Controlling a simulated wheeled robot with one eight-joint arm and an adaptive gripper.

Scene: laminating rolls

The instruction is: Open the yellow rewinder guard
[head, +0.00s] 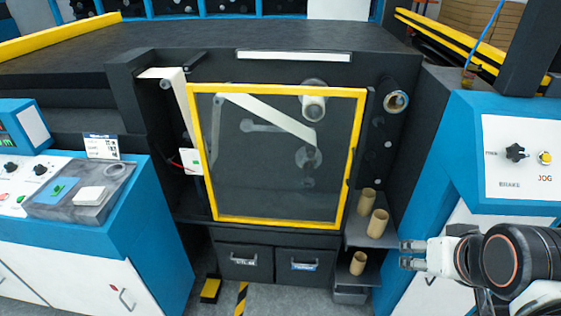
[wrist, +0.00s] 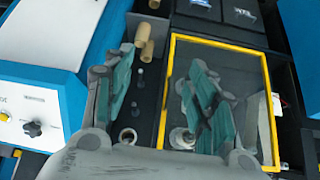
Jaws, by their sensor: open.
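The yellow rewinder guard (head: 353,155) is a see-through panel in a yellow frame at the centre of the head view. It looks shut over the rollers and web behind it. A small dark fitting (head: 346,182) sits on its right edge. The guard also shows upside down in the wrist view (wrist: 225,43), where its frame is partly behind a finger. My gripper (head: 403,255) is open and empty, to the right of the guard's lower right corner and apart from it. In the wrist view its green-padded fingers (wrist: 160,62) spread across the near side of the frame.
Cardboard cores (head: 378,223) stand on small shelves between the guard and my gripper. A blue cabinet with a brake knob (head: 515,153) is at right, a control console (head: 85,190) at left. Two dark drawers (head: 245,263) are below the guard. Floor shows in front.

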